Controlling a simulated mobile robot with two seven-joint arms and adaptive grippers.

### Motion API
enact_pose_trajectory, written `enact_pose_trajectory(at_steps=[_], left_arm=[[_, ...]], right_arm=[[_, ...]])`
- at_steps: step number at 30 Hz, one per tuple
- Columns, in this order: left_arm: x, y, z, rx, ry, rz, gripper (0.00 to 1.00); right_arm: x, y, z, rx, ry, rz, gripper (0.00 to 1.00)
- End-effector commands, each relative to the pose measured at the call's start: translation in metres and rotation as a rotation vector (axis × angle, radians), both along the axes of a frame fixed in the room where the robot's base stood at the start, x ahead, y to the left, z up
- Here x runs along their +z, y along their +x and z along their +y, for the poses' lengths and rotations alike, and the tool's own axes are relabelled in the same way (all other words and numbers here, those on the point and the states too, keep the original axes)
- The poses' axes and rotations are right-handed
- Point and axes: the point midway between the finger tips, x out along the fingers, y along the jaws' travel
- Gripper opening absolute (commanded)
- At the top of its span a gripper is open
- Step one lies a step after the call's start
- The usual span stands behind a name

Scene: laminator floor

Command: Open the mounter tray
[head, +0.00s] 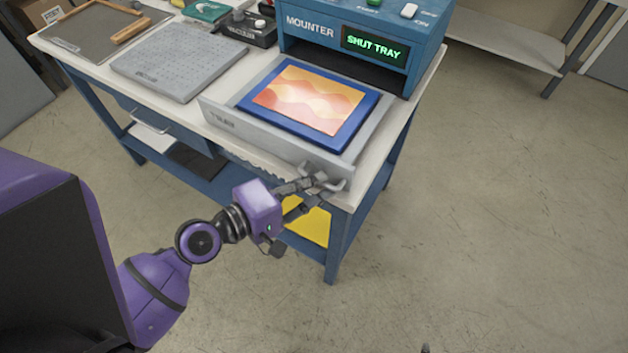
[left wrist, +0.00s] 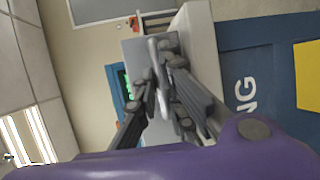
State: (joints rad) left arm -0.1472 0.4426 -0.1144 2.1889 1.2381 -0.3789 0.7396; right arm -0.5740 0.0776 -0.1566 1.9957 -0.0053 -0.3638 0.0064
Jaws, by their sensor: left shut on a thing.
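The mounter (head: 311,30) is a blue machine on the bench, and its green display (head: 374,45) reads "SHUT TRAY". Its grey tray (head: 245,136) is drawn out of the front. A blue board (head: 252,101) with an orange and pink wavy picture (head: 305,97) lies in the tray. My left gripper (head: 325,182) is at the right end of the tray's front, shut on the tray handle (head: 335,184). In the left wrist view the fingers (left wrist: 165,95) close around the pale handle bar (left wrist: 154,50). My right gripper is not in view.
A grey perforated plate (head: 180,62) and a dark board with a wooden piece (head: 100,35) lie on the bench (head: 55,45) to the left. A black control box (head: 248,28) stands beside the mounter. A yellow panel (head: 310,226) shows below the bench top. The floor at right is clear.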

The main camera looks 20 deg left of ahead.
Motion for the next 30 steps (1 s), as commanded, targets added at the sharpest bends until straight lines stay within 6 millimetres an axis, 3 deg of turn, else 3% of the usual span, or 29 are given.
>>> enact_pose_trajectory(at_steps=[1, 5, 16, 30], left_arm=[[0.002, 0.001, -0.001, 0.001, -0.007, -0.003, 0.11], [0.002, 0.001, 0.0, 0.001, -0.005, -0.003, 0.28], [0.001, -0.003, 0.002, 0.0, -0.001, 0.0, 0.28], [0.013, -0.063, 0.043, 0.005, -0.001, 0.007, 0.28]], right_arm=[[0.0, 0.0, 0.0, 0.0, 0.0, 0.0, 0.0], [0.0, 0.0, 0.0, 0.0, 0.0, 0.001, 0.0], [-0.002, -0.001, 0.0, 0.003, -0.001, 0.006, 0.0], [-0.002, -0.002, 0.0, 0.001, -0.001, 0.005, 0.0]])
